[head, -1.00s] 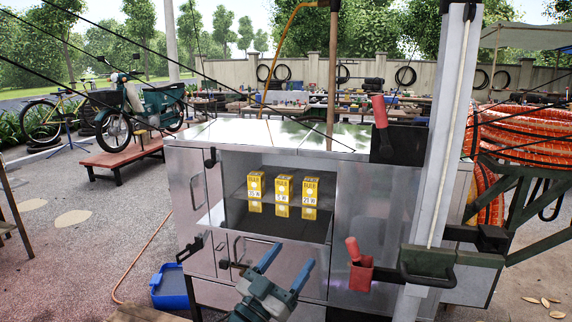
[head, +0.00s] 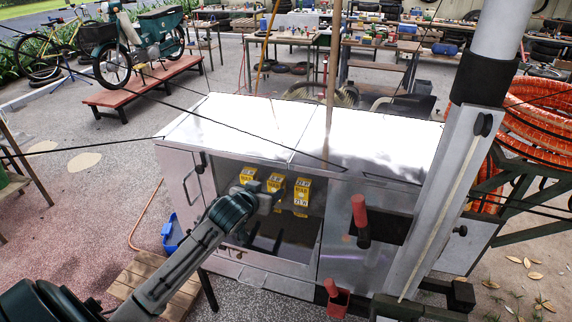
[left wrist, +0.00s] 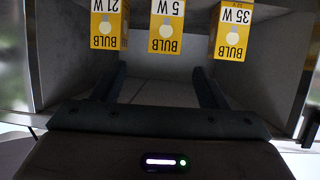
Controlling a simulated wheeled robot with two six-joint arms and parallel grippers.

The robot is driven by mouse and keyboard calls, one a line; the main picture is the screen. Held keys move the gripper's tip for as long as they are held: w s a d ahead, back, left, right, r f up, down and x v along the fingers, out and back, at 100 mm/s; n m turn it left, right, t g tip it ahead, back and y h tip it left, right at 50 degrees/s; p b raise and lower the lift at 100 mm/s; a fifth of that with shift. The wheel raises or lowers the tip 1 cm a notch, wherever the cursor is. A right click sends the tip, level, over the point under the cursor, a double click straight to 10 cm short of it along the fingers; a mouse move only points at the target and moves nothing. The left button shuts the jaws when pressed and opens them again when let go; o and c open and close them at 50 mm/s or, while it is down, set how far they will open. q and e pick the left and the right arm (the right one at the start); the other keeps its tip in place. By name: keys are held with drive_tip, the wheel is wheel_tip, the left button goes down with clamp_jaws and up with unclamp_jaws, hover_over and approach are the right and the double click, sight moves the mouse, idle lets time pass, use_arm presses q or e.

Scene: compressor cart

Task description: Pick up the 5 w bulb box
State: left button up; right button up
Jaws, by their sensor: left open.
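The 5 W bulb box (head: 275,182) is yellow and white and stands in the middle of a row of three in the cart's open compartment. In the left wrist view, the 5 W box (left wrist: 166,28) appears upside down at the top, roughly centred ahead of the fingers. My left gripper (head: 268,191) reaches into the compartment in front of the boxes. It is open, with its two fingers (left wrist: 160,78) apart and nothing between them; the box appears beyond the tips. My right gripper is out of view.
The 35 W box (left wrist: 235,30) and 21 W box (left wrist: 107,24) stand close on either side. Compartment walls and the metal cart top (head: 250,125) surround the reach. Red-handled tools (head: 360,215) hang on the cart's front at right.

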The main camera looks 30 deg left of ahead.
sight(275, 180)
use_arm(q)
drive_tip(key=shift+w+a, duration=0.2)
drive_tip(key=shift+w, duration=0.35)
drive_tip(key=shift+w+a+r+p, duration=0.1)
drive_tip(key=shift+w+r+p, duration=0.05)
drive_tip(key=shift+w+p, duration=0.4)
drive_tip(key=x, duration=0.3)
drive_tip(key=shift+f+p, duration=0.25)
drive_tip(key=shift+p, duration=0.05)
drive_tip(key=shift+w+a+f, duration=0.1)
drive_tip(key=shift+w, duration=0.2)
drive_tip(key=shift+w+a+f+p, duration=0.1)
drive_tip(key=shift+w+a+p, duration=0.1)
drive_tip(key=shift+w+p, duration=0.6)
drive_tip(key=shift+w+f+p, duration=0.1)
drive_tip(key=shift+f+p, duration=0.1)
drive_tip(key=shift+p, duration=0.3)
drive_tip(key=shift+x, duration=0.85)
drive_tip(key=shift+w+a+f, duration=0.1)
drive_tip(key=shift+w+f, duration=0.15)
drive_tip(key=shift+f, duration=0.1)
drive_tip(key=shift+s+r, duration=0.1)
drive_tip(key=shift+s, duration=0.05)
drive_tip(key=shift+c, duration=0.5)
drive_tip(key=c, duration=1)
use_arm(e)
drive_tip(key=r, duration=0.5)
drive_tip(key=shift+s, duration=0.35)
